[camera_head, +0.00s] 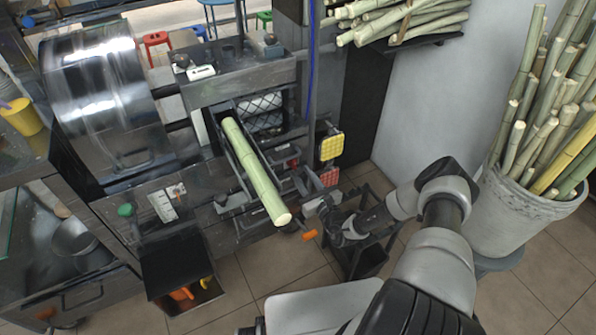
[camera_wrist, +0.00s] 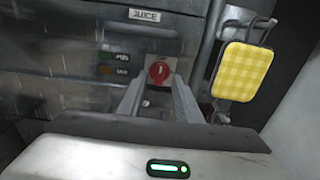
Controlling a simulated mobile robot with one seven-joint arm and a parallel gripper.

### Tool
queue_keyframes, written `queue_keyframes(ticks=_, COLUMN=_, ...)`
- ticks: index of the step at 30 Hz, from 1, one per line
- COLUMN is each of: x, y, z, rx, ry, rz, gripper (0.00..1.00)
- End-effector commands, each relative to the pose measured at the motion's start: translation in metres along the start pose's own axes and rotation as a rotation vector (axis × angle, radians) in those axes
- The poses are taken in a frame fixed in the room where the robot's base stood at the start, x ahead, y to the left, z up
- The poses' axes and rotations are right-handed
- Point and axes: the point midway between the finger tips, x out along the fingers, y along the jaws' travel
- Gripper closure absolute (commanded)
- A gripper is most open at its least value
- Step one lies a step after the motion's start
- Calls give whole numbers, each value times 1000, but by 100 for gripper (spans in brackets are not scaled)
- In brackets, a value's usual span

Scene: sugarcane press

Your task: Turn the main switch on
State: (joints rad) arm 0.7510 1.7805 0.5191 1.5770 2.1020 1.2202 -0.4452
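The main switch, a round red knob (camera_wrist: 159,71) on a pale plate, is on the dark metal panel of the machine in the wrist view. Two small indicators or buttons, one green and one orange, are to its left. My gripper (camera_wrist: 157,86) is open, with one finger on each side of the knob in the picture; its fingers look short of the knob, and I see no contact. In the head view my gripper (camera_head: 318,207) is at the front right of the press; the knob cannot be clearly made out there.
A cane stalk (camera_head: 253,172) lies in the feed chute, left of my gripper. A bucket of cane (camera_head: 511,216) stands right of my arm. A "JUICE" label is above the switch.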

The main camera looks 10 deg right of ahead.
Motion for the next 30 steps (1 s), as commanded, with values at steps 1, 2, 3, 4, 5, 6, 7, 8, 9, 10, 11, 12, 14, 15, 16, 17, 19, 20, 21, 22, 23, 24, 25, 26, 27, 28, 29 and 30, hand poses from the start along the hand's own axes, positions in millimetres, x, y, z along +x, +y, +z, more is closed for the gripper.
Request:
queue_keyframes(ticks=1, x=9, y=1, z=-1, rx=-1, ry=-2, rz=2, gripper=69)
queue_keyframes(ticks=2, x=13, y=1, z=-1, rx=0, ry=-2, rz=1, gripper=69)
queue_keyframes(ticks=3, x=18, y=0, z=-1, rx=-1, ry=-1, rz=0, gripper=69)
queue_keyframes(ticks=4, x=21, y=0, z=-1, rx=-1, ry=-1, rz=1, gripper=69)
queue_keyframes(ticks=5, x=24, y=0, z=-1, rx=-1, ry=0, rz=1, gripper=69)
queue_keyframes(ticks=6, x=27, y=1, z=0, rx=-1, ry=-1, rz=1, gripper=69)
queue_keyframes(ticks=7, x=29, y=0, z=0, rx=-1, ry=-1, rz=1, gripper=69)
queue_keyframes(ticks=8, x=30, y=0, z=0, rx=-1, ry=-1, rz=1, gripper=69)
queue_keyframes(ticks=9, x=32, y=0, z=0, rx=0, ry=-1, rz=0, gripper=69)
queue_keyframes(ticks=10, x=32, y=0, z=0, rx=0, ry=-1, rz=0, gripper=69)
queue_keyframes(ticks=11, x=33, y=0, z=0, rx=0, ry=-1, rz=0, gripper=69)
queue_keyframes(ticks=12, x=33, y=0, z=0, rx=0, ry=-1, rz=0, gripper=69)
queue_keyframes(ticks=14, x=33, y=0, z=1, rx=0, ry=-1, rz=0, gripper=69)
queue_keyframes(ticks=15, x=33, y=0, z=0, rx=0, ry=-1, rz=0, gripper=69)
queue_keyframes(ticks=16, x=33, y=0, z=0, rx=1, ry=-1, rz=0, gripper=69)
queue_keyframes(ticks=17, x=33, y=0, z=0, rx=0, ry=-1, rz=0, gripper=69)
queue_keyframes(ticks=19, x=33, y=0, z=0, rx=1, ry=-1, rz=0, gripper=77)
queue_keyframes(ticks=20, x=33, y=0, z=0, rx=1, ry=-1, rz=0, gripper=82)
queue_keyframes(ticks=21, x=33, y=0, z=0, rx=1, ry=0, rz=0, gripper=89)
queue_keyframes(ticks=22, x=33, y=0, z=0, rx=1, ry=0, rz=0, gripper=94)
queue_keyframes(ticks=23, x=33, y=0, z=0, rx=1, ry=0, rz=0, gripper=99)
queue_keyframes(ticks=24, x=33, y=0, z=0, rx=1, ry=0, rz=0, gripper=100)
queue_keyframes(ticks=25, x=33, y=0, z=0, rx=1, ry=0, rz=0, gripper=100)
queue_keyframes(ticks=26, x=32, y=0, z=0, rx=1, ry=0, rz=0, gripper=100)
queue_keyframes(ticks=27, x=32, y=0, z=0, rx=1, ry=0, rz=0, gripper=100)
queue_keyframes(ticks=28, x=32, y=0, z=0, rx=2, ry=0, rz=0, gripper=100)
queue_keyframes(ticks=29, x=32, y=0, z=0, rx=4, ry=0, rz=0, gripper=100)
queue_keyframes(ticks=30, x=32, y=0, z=0, rx=8, ry=0, rz=0, gripper=100)
